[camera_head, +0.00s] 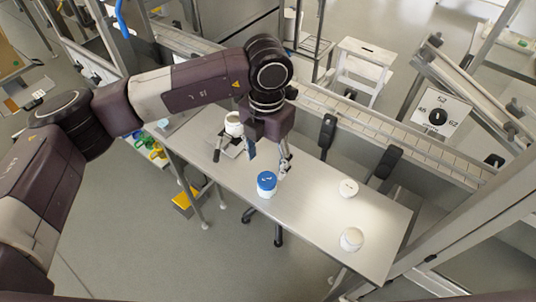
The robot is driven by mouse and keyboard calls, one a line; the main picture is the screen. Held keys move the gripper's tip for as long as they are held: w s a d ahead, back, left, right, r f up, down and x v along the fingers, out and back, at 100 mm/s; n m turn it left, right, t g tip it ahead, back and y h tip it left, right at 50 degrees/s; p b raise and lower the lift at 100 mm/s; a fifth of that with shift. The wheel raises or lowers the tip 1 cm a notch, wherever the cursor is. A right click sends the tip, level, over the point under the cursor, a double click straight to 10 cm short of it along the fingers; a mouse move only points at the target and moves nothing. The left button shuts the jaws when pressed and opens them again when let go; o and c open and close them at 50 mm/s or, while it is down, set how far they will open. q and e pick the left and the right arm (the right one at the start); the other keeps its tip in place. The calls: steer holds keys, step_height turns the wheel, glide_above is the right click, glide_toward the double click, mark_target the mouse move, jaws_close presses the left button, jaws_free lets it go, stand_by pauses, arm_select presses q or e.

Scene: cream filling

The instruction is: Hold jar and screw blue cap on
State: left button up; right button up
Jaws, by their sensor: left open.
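A white jar (266,193) stands upright on the metal table, left of its middle. A blue cap (266,180) sits on top of it; I cannot tell whether it is screwed tight. My left gripper (269,159) is open and points down, just behind and above the capped jar in the picture. Its fingers look apart from the jar and hold nothing that I can see. My right gripper does not show.
Two white containers (348,188) (351,239) stand on the right part of the metal table (310,213). Another white jar (233,124) stands by a dark device at the back left. A conveyor (390,130) runs behind the table.

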mark_target(267, 179)
arm_select(q)
step_height(267, 179, down, 5)
steer(key=shift+p, duration=0.75)
steer(key=shift+f, duration=0.75)
steer(key=shift+c, duration=0.6)
